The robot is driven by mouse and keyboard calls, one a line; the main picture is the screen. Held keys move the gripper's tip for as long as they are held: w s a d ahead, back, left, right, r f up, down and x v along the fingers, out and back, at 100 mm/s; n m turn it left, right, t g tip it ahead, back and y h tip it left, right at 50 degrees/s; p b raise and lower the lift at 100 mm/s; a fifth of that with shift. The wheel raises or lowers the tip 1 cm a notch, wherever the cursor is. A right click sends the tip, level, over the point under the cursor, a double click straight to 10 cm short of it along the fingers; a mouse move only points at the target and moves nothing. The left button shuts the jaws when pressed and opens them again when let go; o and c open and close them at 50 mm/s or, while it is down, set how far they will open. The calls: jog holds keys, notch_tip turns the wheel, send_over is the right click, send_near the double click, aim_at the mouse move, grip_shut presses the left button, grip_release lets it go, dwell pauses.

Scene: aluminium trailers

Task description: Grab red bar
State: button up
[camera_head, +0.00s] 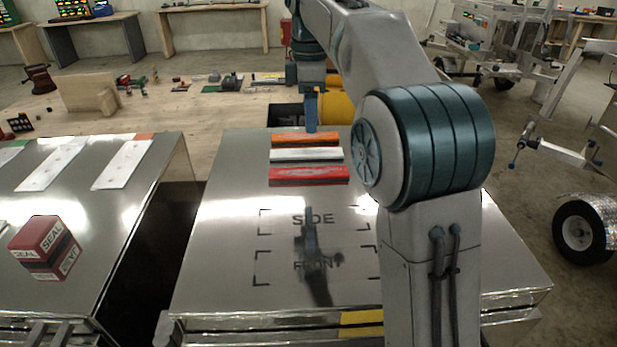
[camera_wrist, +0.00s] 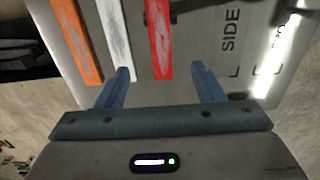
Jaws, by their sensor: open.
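The red bar (camera_head: 309,176) lies on the shiny metal trailer top, nearest of three parallel bars, with a white bar (camera_head: 306,155) and an orange bar (camera_head: 305,139) behind it. In the wrist view the red bar (camera_wrist: 159,40) stands upright in the picture, ahead of and between the two blue fingers. My gripper (camera_wrist: 166,75) is open and empty. The left finger's tip overlaps the lower end of the white bar (camera_wrist: 116,38) in that view. In the head view my gripper (camera_head: 311,128) shows partly, above the far end near the orange bar. I cannot tell its exact height.
The metal top (camera_head: 220,250) has printed SIDE and FRONT marks in front of the bars and is otherwise clear. A second metal box (camera_head: 110,230) at left holds a red SEAL cube (camera_head: 46,248) and white plates. A wooden table (camera_head: 215,110) with small items lies behind.

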send_over(311, 171)
jog(key=f, duration=0.7)
jog(key=shift+s+a, duration=0.2)
jog(key=shift+a, duration=0.2)
jog(key=shift+w+d+f, duration=0.1)
jog(key=shift+d+f, duration=0.1)
jog(key=shift+f, duration=1.35)
jog(key=shift+w+d+f, duration=0.1)
jog(key=shift+d+f, duration=0.05)
jog(key=shift+f, duration=1.4)
jog(key=c, duration=1.1)
